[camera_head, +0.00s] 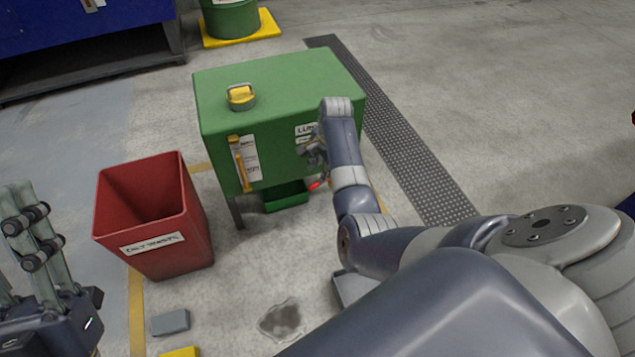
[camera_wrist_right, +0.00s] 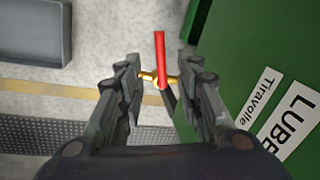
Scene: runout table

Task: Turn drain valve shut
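The drain valve has a red lever (camera_wrist_right: 160,58) and a brass body (camera_wrist_right: 148,78). It sits beside the green tank (camera_wrist_right: 228,55) in the right wrist view. In the head view the red lever (camera_head: 314,185) shows low at the tank's front, partly hidden by my right arm. My right gripper (camera_wrist_right: 160,80) is open, with one finger on each side of the valve and a gap to the lever. In the head view my right gripper (camera_head: 313,156) is at the tank (camera_head: 275,85) front. My left gripper (camera_head: 22,200) looks open and empty, partly cut off at the lower left.
A green tray (camera_head: 285,199) lies under the tank. A red waste bin (camera_head: 190,240) stands left of it. A grey block (camera_head: 170,322), a yellow object (camera_head: 180,352) and a dark puddle (camera_head: 283,319) are on the floor.

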